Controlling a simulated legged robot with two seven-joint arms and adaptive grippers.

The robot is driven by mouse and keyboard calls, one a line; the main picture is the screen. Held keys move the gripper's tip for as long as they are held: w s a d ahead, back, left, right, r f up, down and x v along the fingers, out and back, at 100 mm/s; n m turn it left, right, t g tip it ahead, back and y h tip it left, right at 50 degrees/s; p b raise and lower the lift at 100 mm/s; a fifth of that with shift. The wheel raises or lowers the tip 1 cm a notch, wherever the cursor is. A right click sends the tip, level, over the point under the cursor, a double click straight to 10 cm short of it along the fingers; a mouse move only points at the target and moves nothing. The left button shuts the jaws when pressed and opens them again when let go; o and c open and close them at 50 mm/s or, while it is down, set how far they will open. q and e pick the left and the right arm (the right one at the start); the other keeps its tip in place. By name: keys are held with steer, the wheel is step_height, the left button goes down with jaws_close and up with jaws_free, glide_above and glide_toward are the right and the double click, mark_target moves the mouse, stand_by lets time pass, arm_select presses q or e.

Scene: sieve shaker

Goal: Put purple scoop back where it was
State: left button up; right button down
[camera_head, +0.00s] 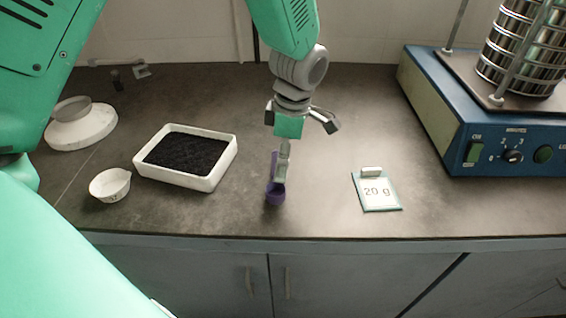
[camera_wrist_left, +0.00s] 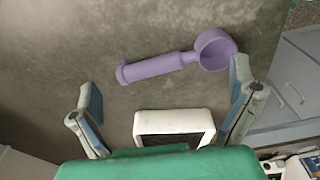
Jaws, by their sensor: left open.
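The purple scoop (camera_head: 274,190) lies on the dark counter near its front edge, right of the white tray. It also shows whole in the left wrist view (camera_wrist_left: 165,65), with its round cup toward the right and its handle toward the left. My left gripper (camera_head: 303,142) hangs over the scoop, and one finger covers part of the handle in the head view. In the left wrist view the jaws (camera_wrist_left: 165,88) are spread wide with nothing between them, and the scoop lies beyond the fingertips. My right gripper is not in view.
A white tray (camera_head: 214,182) of black grains and a small white bowl (camera_head: 110,185) stand at left. A round white piece (camera_head: 80,132) is behind them. A scale (camera_head: 377,199) reading 20 g is at right. A blue sieve shaker (camera_head: 440,125) fills the back right.

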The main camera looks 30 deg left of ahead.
arm_select(q)
step_height(320, 180, up, 8)
steer(key=p, duration=0.1)
steer(key=shift+w+d+f, duration=0.15)
steer(key=shift+w+d, duration=0.05)
steer(key=shift+d, duration=0.1)
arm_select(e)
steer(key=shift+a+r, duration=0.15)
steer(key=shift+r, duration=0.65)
arm_select(q)
steer(key=shift+a, duration=0.1)
